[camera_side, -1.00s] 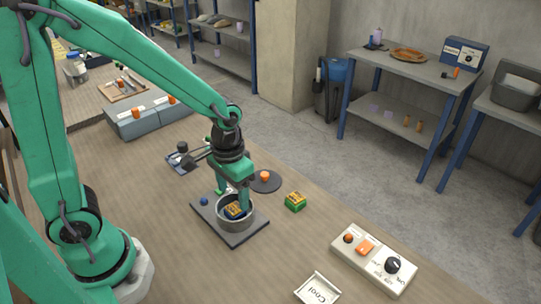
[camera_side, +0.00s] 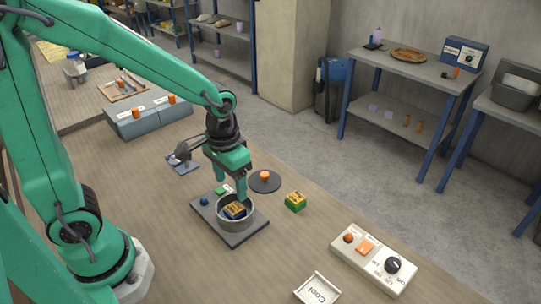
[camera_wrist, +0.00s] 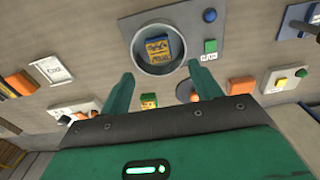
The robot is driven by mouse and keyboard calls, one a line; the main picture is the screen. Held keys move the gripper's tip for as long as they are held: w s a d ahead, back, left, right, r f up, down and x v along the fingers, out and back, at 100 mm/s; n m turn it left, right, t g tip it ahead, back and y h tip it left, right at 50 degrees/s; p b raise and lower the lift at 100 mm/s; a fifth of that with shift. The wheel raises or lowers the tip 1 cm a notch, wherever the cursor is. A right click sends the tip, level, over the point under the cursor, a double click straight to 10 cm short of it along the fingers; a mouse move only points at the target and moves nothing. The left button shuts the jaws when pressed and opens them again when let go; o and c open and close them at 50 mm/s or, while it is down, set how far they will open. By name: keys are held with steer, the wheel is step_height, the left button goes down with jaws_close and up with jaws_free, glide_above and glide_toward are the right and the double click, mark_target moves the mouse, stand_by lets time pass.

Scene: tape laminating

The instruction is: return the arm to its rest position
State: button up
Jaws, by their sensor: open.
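My gripper (camera_side: 232,178) is open and empty, with its two green fingers spread and pointing down, just above and behind a metal ring-shaped dish (camera_side: 236,217). In the wrist view my gripper (camera_wrist: 158,85) shows its fingers apart with nothing between the tips. A blue and yellow block (camera_side: 234,210) sits inside the dish, and it also shows in the wrist view (camera_wrist: 158,49). The dish stands on a dark plate (camera_side: 240,238) on the bench. My arm reaches over from the left.
A green and yellow block (camera_side: 295,202) lies right of the plate. A dark disc with an orange knob (camera_side: 265,180) is behind it. A control box (camera_side: 372,259) and a "Cool" tray (camera_side: 317,289) are at the front right. A grey box (camera_side: 147,118) stands back left.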

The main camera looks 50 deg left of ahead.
steer(key=s+a+r+t, duration=0.2)
steer(key=s+r, duration=0.1)
steer(key=r, duration=0.3)
steer(key=s+a+r+t, duration=0.2)
steer(key=s+r+t, duration=0.1)
steer(key=r, duration=0.4)
steer(key=shift+s+a+r, duration=0.2)
steer(key=shift+s+a, duration=0.15)
steer(key=shift+s, duration=0.35)
